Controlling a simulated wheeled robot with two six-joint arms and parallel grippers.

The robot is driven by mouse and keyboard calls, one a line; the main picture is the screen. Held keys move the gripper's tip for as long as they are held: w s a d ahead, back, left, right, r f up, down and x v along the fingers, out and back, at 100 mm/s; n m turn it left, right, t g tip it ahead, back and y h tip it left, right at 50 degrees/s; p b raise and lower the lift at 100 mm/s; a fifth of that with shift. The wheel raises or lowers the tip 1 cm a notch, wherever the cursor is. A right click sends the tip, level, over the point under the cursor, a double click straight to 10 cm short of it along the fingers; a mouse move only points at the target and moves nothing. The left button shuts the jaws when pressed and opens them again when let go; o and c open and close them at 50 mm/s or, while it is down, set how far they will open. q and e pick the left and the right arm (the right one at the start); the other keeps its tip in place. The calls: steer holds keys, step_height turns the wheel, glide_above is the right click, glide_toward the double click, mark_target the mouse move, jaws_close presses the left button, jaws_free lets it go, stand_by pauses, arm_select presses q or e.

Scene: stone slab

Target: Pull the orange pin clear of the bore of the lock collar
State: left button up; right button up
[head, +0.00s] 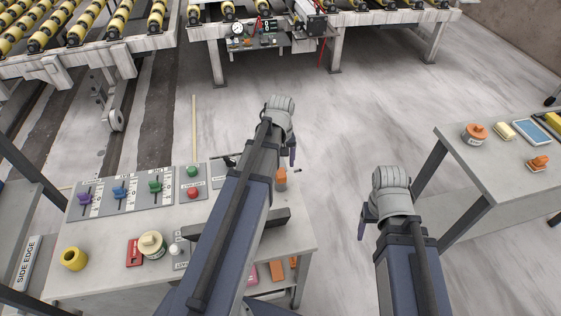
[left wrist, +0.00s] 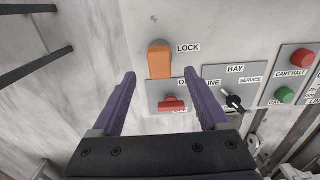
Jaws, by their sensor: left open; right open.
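The orange pin (left wrist: 159,61) stands at the LOCK label in the left wrist view, ahead of and between the open fingers, with no contact visible. It also shows in the head view (head: 281,182) at the right side of the slab, partly behind my left arm. The lock collar and its bore cannot be made out clearly, as the pin covers them. My left gripper (left wrist: 160,76) is open and empty; in the head view its purple finger (head: 292,155) is just above and beyond the pin. My right gripper (head: 364,222) is open and empty over the floor, well away from the slab.
A red switch (left wrist: 172,104) on a grey plate sits close beside the pin. A black key switch (left wrist: 233,100) and a green button (left wrist: 285,95) lie to the right. Coloured levers (head: 120,192) line the slab's left. A side table (head: 500,175) stands at right.

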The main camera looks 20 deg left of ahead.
mark_target(281, 172)
arm_select(q)
step_height(281, 172, down, 6)
steer(key=b, duration=0.4)
steer(key=shift+r+b, duration=0.15)
steer(key=shift+b, duration=0.25)
jaws_close()
